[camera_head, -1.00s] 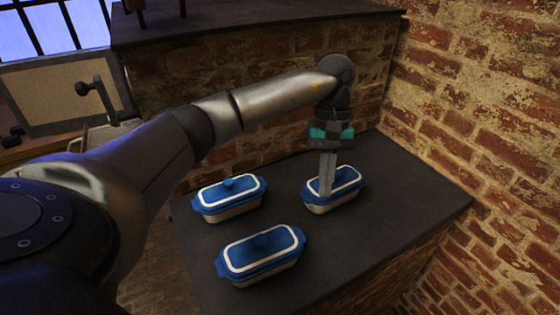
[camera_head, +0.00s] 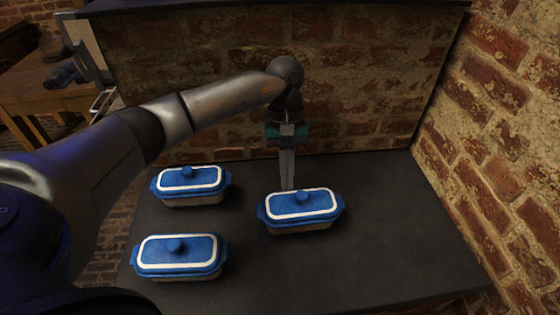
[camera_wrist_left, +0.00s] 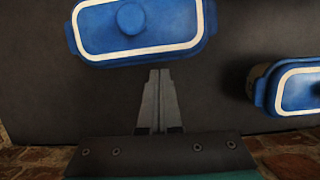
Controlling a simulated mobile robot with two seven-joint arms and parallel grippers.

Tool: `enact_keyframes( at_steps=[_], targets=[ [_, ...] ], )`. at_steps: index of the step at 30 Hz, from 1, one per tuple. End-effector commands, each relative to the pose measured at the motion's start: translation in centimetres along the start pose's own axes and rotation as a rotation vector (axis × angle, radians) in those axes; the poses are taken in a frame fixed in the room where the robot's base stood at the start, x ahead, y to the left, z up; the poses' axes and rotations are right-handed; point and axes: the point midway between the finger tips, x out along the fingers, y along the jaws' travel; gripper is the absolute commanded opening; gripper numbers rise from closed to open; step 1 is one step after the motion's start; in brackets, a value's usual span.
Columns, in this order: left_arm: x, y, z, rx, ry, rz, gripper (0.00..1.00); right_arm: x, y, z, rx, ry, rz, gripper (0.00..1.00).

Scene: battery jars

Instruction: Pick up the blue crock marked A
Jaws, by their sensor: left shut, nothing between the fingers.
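Three lidded crocks with blue lids and white rim bands stand on the dark counter: a right one (camera_head: 300,203), a back-left one (camera_head: 190,181) and a front-left one (camera_head: 178,254). No letter A can be read on any of them. My left gripper (camera_head: 287,186) is shut and empty, pointing down just behind the right crock, whose lid hides the fingertips' lower end. In the left wrist view the shut fingers (camera_wrist_left: 160,78) lie close below a crock (camera_wrist_left: 120,32), and part of another crock (camera_wrist_left: 300,92) shows at the right. My right gripper is not in view.
The dark counter (camera_head: 400,245) is clear to the right of the right crock. A brick wall (camera_head: 490,110) rises on the right and another stands behind the counter. A wooden table (camera_head: 40,95) is at the far left.

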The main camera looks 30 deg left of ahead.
Motion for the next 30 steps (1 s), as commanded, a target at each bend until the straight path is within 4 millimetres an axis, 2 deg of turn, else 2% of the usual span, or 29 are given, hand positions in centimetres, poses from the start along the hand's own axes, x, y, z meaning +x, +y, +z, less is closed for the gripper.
enact_keyframes(
  at_steps=[3,9,22,26,30],
  targets=[
    [2.0,0.0,0.1,0.0,-0.002,-0.001,0.0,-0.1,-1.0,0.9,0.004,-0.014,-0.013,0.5],
    [3.7,0.0,0.0,0.0,0.0,0.0,0.0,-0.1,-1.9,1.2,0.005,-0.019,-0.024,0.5],
    [3.9,0.0,0.1,0.001,0.001,0.001,0.0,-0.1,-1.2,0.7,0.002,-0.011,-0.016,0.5],
    [4.2,0.0,1.2,0.003,0.002,-0.001,0.0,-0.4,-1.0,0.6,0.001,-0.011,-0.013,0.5],
    [4.8,0.0,3.4,0.006,0.0,-0.002,0.0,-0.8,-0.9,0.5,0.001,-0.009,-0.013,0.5]
  ],
)
